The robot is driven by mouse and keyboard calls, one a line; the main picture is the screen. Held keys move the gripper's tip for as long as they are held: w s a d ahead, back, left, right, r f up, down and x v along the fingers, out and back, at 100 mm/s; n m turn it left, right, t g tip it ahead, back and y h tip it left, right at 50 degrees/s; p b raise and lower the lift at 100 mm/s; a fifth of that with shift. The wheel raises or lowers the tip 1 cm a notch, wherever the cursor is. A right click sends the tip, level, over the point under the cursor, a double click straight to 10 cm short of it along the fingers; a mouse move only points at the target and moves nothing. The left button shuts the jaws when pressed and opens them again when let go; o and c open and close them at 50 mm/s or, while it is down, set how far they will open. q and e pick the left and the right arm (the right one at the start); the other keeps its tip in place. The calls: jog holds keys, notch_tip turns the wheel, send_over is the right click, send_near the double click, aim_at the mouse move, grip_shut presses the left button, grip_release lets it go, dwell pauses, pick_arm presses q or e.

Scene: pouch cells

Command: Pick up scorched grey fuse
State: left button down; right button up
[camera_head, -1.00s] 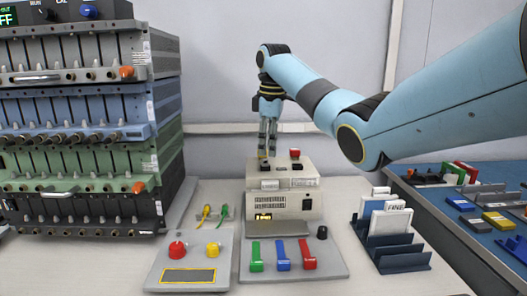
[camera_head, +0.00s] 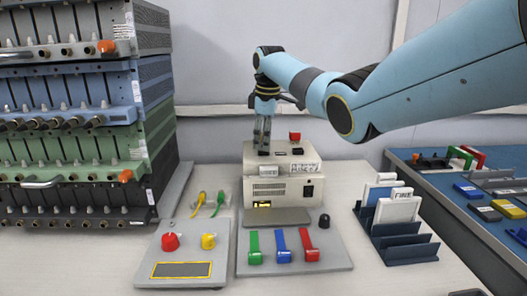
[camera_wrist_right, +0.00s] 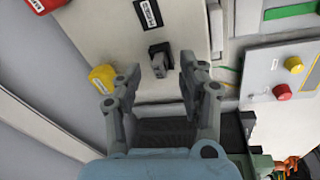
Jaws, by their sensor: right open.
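The grey fuse (camera_wrist_right: 160,58) is a small dark block standing on the top of the beige box, near a black-and-white label, in the right wrist view. Whether it is scorched is too small to tell. My right gripper (camera_wrist_right: 160,74) is open, one finger on each side of the fuse, with no clear contact. In the head view my right gripper (camera_head: 262,150) points straight down at the left of the beige box (camera_head: 284,187) top, and its fingers hide that fuse. My left gripper is not in view.
A yellow fuse (camera_wrist_right: 103,78) sits close beside the left finger. A red one (camera_head: 295,136) and a black one (camera_head: 297,151) are also on the box. A rack (camera_head: 155,95) stands left; a card holder (camera_head: 402,248) and blue table (camera_head: 480,225) are right.

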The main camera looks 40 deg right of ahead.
jog(key=shift+w+f, duration=0.1)
jog(key=shift+f, duration=0.4)
jog(key=shift+c, duration=0.2)
grip_shut()
jog(key=shift+r, duration=0.1)
